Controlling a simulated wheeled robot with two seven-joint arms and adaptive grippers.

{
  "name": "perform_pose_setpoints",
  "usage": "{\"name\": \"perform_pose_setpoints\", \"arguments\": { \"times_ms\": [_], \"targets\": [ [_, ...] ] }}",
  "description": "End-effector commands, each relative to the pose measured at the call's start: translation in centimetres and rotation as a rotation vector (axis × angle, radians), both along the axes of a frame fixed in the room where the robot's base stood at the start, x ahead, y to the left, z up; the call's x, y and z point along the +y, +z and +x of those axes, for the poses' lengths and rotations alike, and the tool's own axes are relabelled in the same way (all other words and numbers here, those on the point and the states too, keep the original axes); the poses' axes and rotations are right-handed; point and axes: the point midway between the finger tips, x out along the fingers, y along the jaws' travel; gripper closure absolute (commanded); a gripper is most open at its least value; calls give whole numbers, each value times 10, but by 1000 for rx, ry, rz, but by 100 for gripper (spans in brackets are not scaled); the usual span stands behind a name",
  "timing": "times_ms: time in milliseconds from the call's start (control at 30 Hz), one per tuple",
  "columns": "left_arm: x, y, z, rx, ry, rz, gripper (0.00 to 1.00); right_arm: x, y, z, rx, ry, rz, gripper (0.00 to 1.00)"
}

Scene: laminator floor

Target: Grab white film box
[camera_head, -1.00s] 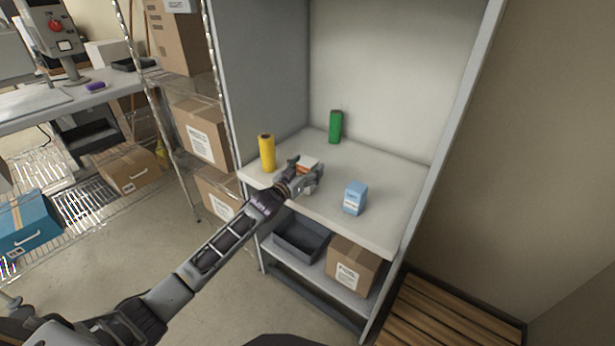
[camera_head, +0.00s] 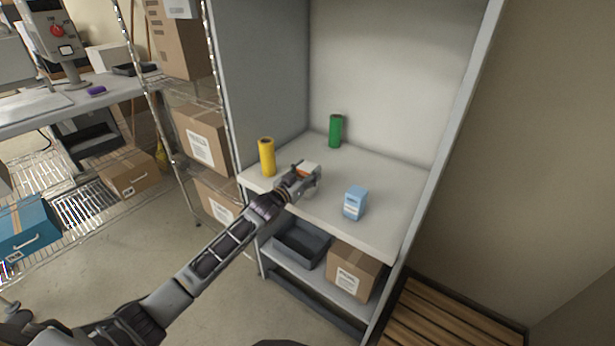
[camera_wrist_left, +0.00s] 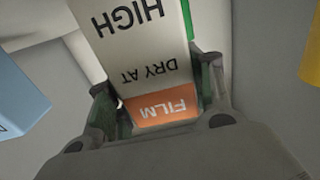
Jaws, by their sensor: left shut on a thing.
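The white film box (camera_wrist_left: 137,45), with an orange band reading "FILM", fills the middle of the left wrist view between the fingers of my left gripper (camera_wrist_left: 160,105). In the head view the white film box (camera_head: 309,169) shows partly past my left gripper (camera_head: 305,180), at the front part of the white shelf (camera_head: 385,220). My left gripper is shut on the box. The rest of the box is hidden by the gripper in the head view. I cannot tell whether it still touches the shelf. My right gripper is not in view.
A yellow roll (camera_head: 267,157) stands left of the gripper, a green roll (camera_head: 335,131) stands behind, and a blue box (camera_head: 354,203) stands to the right. Below are a dark bin (camera_head: 300,245) and a cardboard box (camera_head: 354,270). The cabinet's side walls bound the shelf.

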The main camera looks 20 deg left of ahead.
Motion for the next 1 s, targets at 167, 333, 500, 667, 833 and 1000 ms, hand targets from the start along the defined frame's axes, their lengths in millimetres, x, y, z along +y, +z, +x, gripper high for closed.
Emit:
{"name": "perform_pose_setpoints", "arguments": {
  "times_ms": [167,333,500,667,833,1000],
  "targets": [
    [0,10,0,-4,0,0,82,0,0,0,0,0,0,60],
    [0,29,0,-6,0,0,82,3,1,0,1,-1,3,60],
    [0,54,0,-6,-1,0,82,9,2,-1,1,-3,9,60],
    [0,77,0,-5,0,0,82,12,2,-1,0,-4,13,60],
    [0,94,1,-5,0,-1,82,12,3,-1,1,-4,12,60],
    [0,101,0,-3,1,0,82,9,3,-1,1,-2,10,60]
  ]
}}
